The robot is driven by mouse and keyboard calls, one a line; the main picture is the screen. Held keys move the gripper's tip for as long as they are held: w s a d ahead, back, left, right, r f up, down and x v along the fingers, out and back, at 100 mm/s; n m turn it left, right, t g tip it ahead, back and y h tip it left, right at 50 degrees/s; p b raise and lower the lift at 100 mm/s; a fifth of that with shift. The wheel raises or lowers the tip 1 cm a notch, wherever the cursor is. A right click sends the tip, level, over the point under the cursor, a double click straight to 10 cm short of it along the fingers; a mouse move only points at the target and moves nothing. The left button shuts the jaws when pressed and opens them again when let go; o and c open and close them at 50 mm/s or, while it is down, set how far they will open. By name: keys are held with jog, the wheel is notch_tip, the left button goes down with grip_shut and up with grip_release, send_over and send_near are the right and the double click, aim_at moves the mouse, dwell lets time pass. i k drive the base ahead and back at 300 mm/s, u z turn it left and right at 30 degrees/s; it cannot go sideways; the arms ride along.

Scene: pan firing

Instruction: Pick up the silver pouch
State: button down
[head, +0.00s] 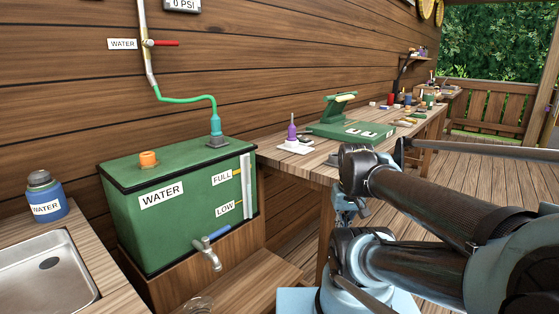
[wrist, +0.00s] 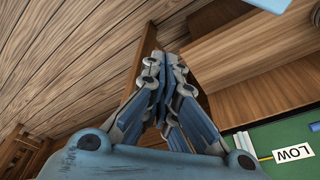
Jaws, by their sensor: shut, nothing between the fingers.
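I cannot make out a silver pouch in either view. My gripper (wrist: 165,62) is shut and empty in the wrist view, with wooden floor planks and a wooden bench frame beyond its fingers. In the head view the wrist end of my arm hangs beside the long workbench (head: 315,172), right of the green water tank; my arm hides part of that bench and the floor behind it.
A green water tank (head: 180,225) with a tap (head: 207,253) stands on a wooden base. A sink (head: 45,275) and blue water bottle (head: 45,197) are at left. The bench holds a green press (head: 350,130), a purple bottle (head: 292,130) and several small items. Open floor (head: 470,185) lies right.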

aim_at(398, 123)
jog(key=k, duration=1.3)
jog(key=z, duration=0.45)
jog(key=i, duration=0.9)
jog(key=z, duration=0.85)
jog(key=i, duration=2.15)
jog(key=u, duration=0.4)
jog(key=i, duration=0.55)
jog(key=u, duration=0.2)
